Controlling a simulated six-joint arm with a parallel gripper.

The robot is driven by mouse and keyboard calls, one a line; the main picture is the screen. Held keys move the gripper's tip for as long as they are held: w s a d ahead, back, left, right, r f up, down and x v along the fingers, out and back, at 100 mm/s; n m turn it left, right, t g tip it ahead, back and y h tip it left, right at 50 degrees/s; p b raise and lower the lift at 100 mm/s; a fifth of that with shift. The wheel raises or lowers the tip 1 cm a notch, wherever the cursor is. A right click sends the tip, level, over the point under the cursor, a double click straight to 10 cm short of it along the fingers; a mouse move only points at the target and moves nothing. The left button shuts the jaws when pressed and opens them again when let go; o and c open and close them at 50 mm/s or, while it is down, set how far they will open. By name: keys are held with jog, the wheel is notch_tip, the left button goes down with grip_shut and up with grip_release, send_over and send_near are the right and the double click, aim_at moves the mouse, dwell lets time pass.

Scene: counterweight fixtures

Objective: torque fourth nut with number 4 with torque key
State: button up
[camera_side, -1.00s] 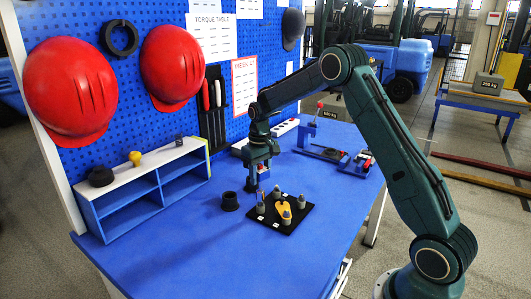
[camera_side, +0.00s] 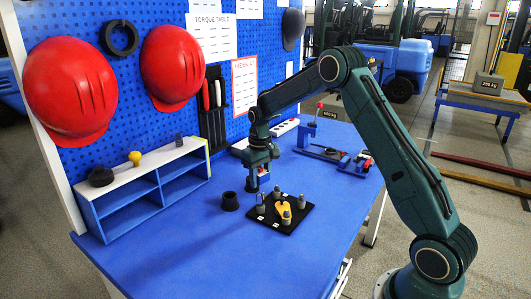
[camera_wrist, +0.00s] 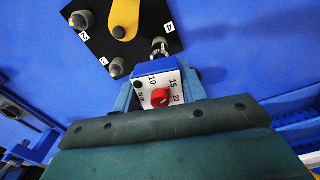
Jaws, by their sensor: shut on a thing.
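My gripper (camera_side: 261,178) is shut on the torque key (camera_wrist: 152,88), a white-and-blue block with a red knob and a scale marked 10, 15 and 20. The key points down over the left part of the black plate (camera_side: 272,221). The label 4 (camera_wrist: 168,27) is beside a metallic nut or key end (camera_wrist: 160,46) just ahead of the key. I cannot tell whether the key touches the nut.
A black cup-shaped holder (camera_side: 230,201) stands left of the plate. A blue-and-white shelf (camera_side: 145,188) stands at the back left with small knobs on top. Blue fixtures (camera_side: 322,152) stand at the back right. The front of the blue table (camera_side: 210,255) is clear.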

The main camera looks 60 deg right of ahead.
aim_at(260, 168)
jog(key=shift+f, duration=0.45)
dwell(0.6)
jog(key=shift+m, duration=0.4)
jog(key=shift+m, duration=4.5)
jog(key=shift+r, duration=0.2)
jog(key=shift+r, duration=1.8)
